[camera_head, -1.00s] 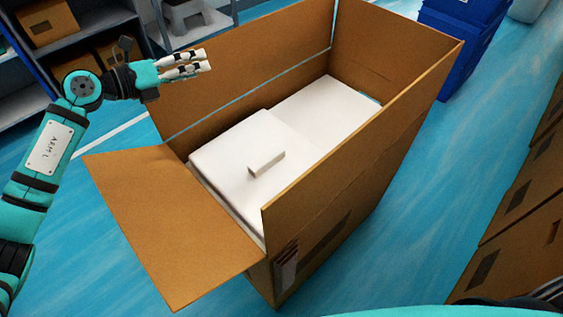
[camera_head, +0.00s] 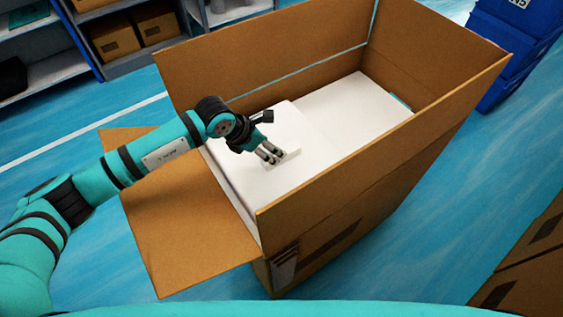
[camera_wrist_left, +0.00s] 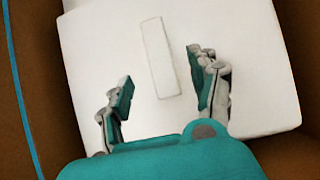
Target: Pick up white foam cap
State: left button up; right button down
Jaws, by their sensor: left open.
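The white foam cap (camera_head: 238,184) lies inside the open cardboard box (camera_head: 350,195), with a narrow raised handle (camera_head: 288,159) on its top. In the left wrist view the foam cap (camera_wrist_left: 85,60) fills the middle, and its handle (camera_wrist_left: 159,58) stands upright in the picture. My left gripper (camera_head: 270,156) is over the cap close to the handle, fingers pointing down. In the left wrist view my left gripper (camera_wrist_left: 160,88) is open and empty, its two fingers apart below and to either side of the handle's lower end. Contact cannot be told. My right gripper is not in view.
The box walls rise around the foam, and one flap (camera_head: 185,235) is folded out at the near left. White foam (camera_head: 350,105) also fills the box's far part. Blue crates (camera_head: 510,45) stand at the back right, shelves (camera_head: 125,40) at the back left.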

pick_arm(q)
jog(key=shift+x, duration=3.1)
jog(key=shift+r, duration=0.1)
jog(key=shift+c, duration=0.4)
grip_shut()
jog(key=shift+w, duration=0.1)
